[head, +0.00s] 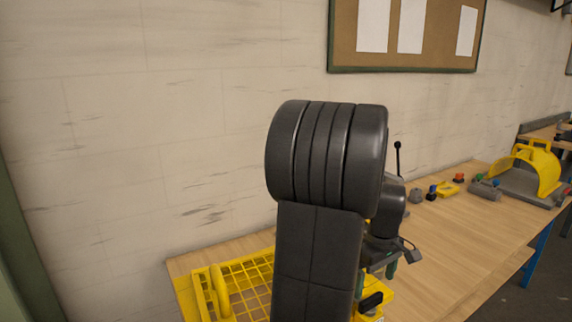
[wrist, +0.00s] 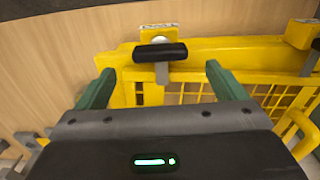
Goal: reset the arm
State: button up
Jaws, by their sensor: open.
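My gripper (wrist: 158,92) is open in the wrist view, its two green fingers wide apart with nothing between them. Past the fingertips is a yellow frame (wrist: 215,48) with a grid, and a black handle (wrist: 160,52) on a metal stem stands on it. In the head view, my dark arm rises in the middle and hides much of the bench behind it. Part of the gripper (head: 390,268) shows low beside the arm, above the yellow frame and near the black handle (head: 371,301).
The wooden bench (head: 450,235) runs along the wall. A yellow grid basket (head: 205,290) sits at its left end. Several small parts, including a yellow piece (head: 447,189), lie farther right, near a yellow guard (head: 541,168). The bench front right of my arm is clear.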

aim_at(371, 297)
notch_tip(371, 297, down, 6)
jog(key=shift+f, duration=0.25)
jog(key=m, duration=0.4)
jog(key=shift+r+p, duration=0.1)
jog(key=shift+p, duration=0.2)
jog(key=m, duration=0.4)
jog(key=shift+m, duration=0.4)
jog(key=m+p, duration=0.1)
jog(key=m, duration=0.4)
jog(key=shift+m+p, duration=0.4)
jog(key=shift+m, duration=1.7)
jog(key=shift+r, duration=0.1)
